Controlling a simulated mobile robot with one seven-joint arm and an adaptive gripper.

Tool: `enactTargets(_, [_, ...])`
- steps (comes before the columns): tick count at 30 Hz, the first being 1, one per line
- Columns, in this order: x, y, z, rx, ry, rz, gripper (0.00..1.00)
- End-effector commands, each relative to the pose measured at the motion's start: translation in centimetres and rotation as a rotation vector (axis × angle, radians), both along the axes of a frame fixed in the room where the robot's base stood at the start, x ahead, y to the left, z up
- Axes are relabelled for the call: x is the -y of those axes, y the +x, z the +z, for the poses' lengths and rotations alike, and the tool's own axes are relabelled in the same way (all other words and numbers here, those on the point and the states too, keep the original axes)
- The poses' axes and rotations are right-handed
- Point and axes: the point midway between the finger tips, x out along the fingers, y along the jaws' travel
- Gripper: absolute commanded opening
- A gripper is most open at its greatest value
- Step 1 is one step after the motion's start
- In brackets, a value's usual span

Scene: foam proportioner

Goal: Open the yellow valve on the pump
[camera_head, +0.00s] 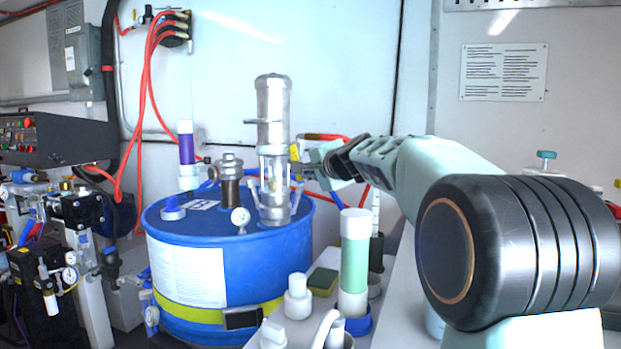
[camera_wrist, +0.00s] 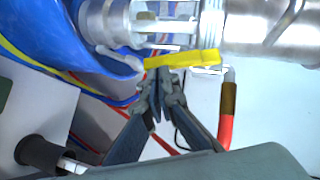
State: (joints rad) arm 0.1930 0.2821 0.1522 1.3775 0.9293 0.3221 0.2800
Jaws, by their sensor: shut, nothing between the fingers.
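The pump (camera_head: 272,130) is a silver metal cylinder standing on top of a blue drum (camera_head: 185,245). Its yellow valve (camera_head: 294,152) shows only as a small patch at its right side in the head view. In the wrist view the valve handle (camera_wrist: 185,60) is a flat yellow lever lying along the metal pump body (camera_wrist: 262,25). My gripper (camera_wrist: 166,76) is shut and empty, with its fingertips right at the handle's lower edge. I cannot tell whether they touch it. In the head view my gripper (camera_head: 304,168) reaches in from the right and is partly hidden by my own arm.
A red hose with a brown fitting (camera_wrist: 228,100) hangs beside the valve. A green-filled bottle (camera_head: 355,262) and white containers (camera_head: 297,297) stand in front of the drum.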

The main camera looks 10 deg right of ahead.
Motion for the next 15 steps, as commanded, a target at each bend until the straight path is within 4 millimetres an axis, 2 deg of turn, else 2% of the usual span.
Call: enactTargets(15, [-1.11, 0.66, -1.07, -0.001, 0.0, -0.001, 0.0])
